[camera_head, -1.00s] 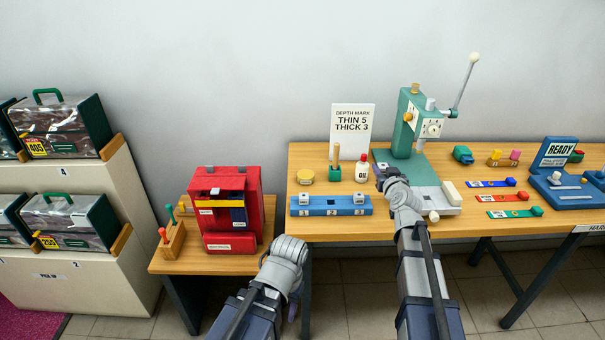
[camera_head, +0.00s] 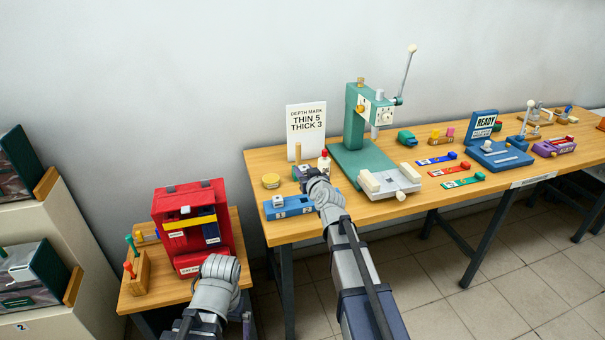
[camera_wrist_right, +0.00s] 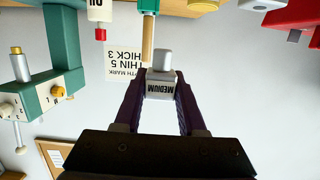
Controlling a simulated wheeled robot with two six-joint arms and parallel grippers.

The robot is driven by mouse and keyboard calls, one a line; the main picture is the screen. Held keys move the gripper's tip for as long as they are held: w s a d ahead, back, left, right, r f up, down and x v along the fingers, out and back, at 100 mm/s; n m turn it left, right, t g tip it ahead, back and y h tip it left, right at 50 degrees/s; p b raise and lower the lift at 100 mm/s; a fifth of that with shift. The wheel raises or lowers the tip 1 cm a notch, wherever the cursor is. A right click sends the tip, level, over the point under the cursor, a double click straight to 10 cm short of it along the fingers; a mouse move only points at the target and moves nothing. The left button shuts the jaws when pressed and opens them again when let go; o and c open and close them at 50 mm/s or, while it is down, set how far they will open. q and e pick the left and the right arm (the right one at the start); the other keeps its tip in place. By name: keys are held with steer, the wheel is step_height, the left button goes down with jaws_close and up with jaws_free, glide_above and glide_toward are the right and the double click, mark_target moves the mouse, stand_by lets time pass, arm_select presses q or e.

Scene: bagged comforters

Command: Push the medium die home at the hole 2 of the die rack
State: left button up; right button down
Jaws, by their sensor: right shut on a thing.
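The medium die (camera_wrist_right: 160,90) is a pale block with a black MEDIUM label and a grey knob. In the right wrist view it is held between the purple fingers of my right gripper (camera_wrist_right: 160,84). Whether the die touches the rack cannot be seen. Another die (camera_head: 278,201) sits at the rack's left end, hole 1. My left arm's wrist (camera_head: 218,283) is low in front; its fingers do not show clearly.
A green press (camera_head: 362,140) with a pale fixture (camera_head: 392,181) stands right of the rack. A depth mark sign (camera_head: 306,125), a red-capped bottle (camera_head: 324,162) and a yellow tin (camera_head: 271,181) are behind it. A red machine (camera_head: 195,225) stands on the lower table at left.

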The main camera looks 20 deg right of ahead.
steer(key=shift+f+b, duration=3.4)
steer(key=shift+b, duration=0.05)
steer(key=shift+f+b, duration=1.65)
jaws_free()
stand_by(0.7)
steer(key=shift+r, duration=0.1)
steer(key=shift+s+d+r+p, duration=0.1)
steer(key=shift+s+r+p, duration=0.4)
steer(key=shift+s, duration=0.3)
steer(key=shift+s+a+r+p, duration=0.1)
steer(key=shift+s+r+p, duration=0.4)
steer(key=shift+s, duration=0.35)
steer(key=shift+s+d+r+p, duration=0.1)
steer(key=shift+s+r+p, duration=0.4)
steer(key=shift+s, duration=0.3)
